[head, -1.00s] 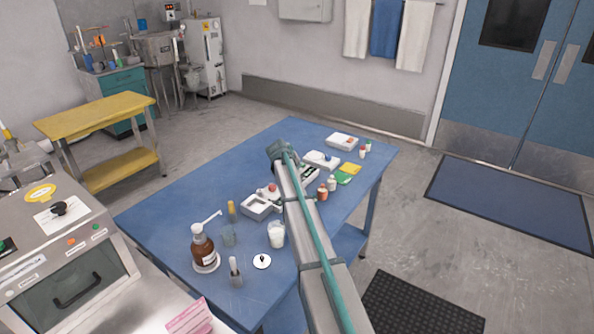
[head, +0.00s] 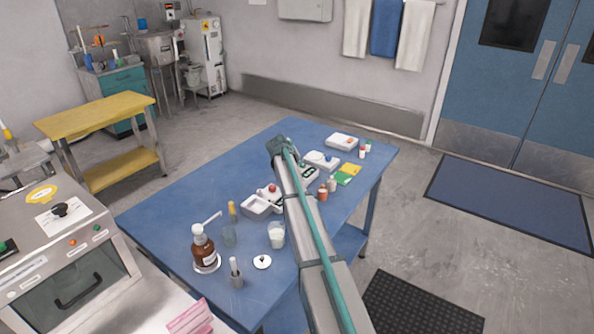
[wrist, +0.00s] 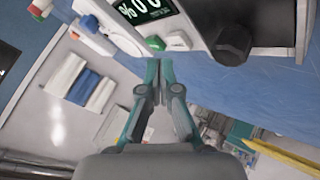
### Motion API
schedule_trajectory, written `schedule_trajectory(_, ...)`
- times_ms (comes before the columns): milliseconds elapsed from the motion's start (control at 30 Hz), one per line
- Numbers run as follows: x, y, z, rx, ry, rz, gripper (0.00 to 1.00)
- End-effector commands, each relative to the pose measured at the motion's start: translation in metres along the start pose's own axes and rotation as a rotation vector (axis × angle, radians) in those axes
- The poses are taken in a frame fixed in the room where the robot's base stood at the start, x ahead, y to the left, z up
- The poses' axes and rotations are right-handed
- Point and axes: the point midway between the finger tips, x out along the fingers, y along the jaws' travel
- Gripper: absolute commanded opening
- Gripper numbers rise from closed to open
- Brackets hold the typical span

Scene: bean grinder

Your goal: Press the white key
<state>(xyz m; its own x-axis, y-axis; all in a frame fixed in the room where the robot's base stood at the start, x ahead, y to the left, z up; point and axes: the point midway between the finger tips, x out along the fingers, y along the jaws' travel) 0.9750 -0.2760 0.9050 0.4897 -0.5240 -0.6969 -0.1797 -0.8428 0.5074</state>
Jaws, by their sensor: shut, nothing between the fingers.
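In the wrist view, a pale device (wrist: 205,12) with a dark display (wrist: 148,8) fills the top. A small white key (wrist: 178,41) is on its near edge, with a green key (wrist: 154,43) to the left. My gripper (wrist: 159,64) is shut and empty, its fingertips just below these keys in the picture; I cannot tell whether they touch. In the head view, part of the device (head: 309,172) shows beside my arm, which hides the rest and the keys. My fingertips are hidden there.
A black knob-like part (wrist: 232,42) is right of the keys. On the blue table (head: 180,195) stand a brown pump bottle (head: 203,250), a white-filled beaker (head: 277,236), a white tray unit (head: 256,205) and small bottles (head: 322,194). The table's left part is clear.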

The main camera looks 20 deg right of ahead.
Motion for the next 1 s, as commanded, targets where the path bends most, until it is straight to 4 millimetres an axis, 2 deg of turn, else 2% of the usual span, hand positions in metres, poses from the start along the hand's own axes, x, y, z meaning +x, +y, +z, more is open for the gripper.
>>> schedule_trajectory(500,-0.031,0.022,-0.023,0.001,0.001,0.000,0.00)
schedule_trajectory(1000,-0.031,0.023,-0.023,0.000,0.000,0.000,0.00)
